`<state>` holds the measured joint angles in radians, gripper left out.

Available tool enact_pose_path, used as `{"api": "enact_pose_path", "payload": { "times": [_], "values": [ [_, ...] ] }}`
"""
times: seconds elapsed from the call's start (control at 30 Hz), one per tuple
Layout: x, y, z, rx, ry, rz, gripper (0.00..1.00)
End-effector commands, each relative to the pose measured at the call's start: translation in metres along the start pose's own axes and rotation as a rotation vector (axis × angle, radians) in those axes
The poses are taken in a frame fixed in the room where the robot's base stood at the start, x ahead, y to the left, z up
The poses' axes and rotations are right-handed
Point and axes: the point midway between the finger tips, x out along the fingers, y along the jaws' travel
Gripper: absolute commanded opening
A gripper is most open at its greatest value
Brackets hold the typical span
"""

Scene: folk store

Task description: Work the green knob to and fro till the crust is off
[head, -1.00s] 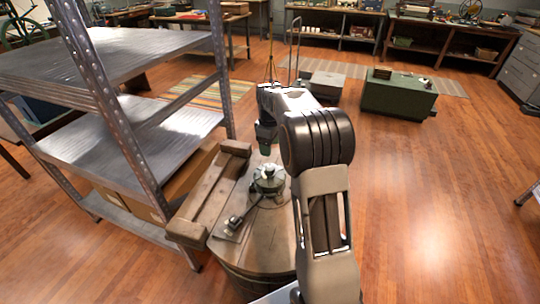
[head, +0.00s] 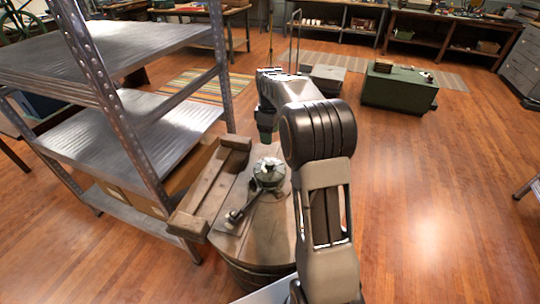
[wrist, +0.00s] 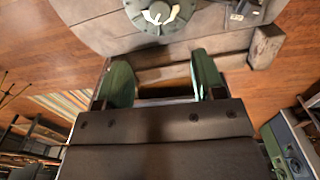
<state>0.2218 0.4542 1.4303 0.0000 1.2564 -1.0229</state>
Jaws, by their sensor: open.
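The green knob (head: 268,172) is a round, grey-green lobed piece with a pale centre. It stands on the round wooden top (head: 268,228) of a barrel. In the wrist view the knob (wrist: 135,14) is at the top edge, partly cut off. My gripper (wrist: 163,80) is open and empty, its two green fingers apart, with the knob beyond and clear of them. In the head view my gripper (head: 266,130) hangs just behind the knob, and its fingers are hard to make out. I cannot make out the crust.
A dark lever (head: 240,209) on a small plate lies front-left of the knob. A wooden beam frame (head: 205,192) lies along the barrel's left side. A metal shelf rack (head: 130,120) stands close on the left.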

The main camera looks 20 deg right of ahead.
Motion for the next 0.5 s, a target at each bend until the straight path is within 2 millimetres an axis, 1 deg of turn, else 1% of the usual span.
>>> {"api": "enact_pose_path", "payload": {
  "times": [0.03, 0.2, 0.27, 0.37, 0.5],
  "values": [
    [-0.007, 0.000, 0.000, -0.059, -0.001, -0.002, 0.63],
    [-0.005, -0.001, 0.000, -0.259, -0.002, -0.003, 0.63],
    [-0.002, 0.000, 0.000, -0.297, -0.001, -0.002, 0.63],
    [0.008, -0.001, 0.000, -0.321, -0.001, -0.003, 0.63],
    [0.030, -0.001, 0.000, -0.320, -0.002, -0.005, 0.63]
  ]
}}
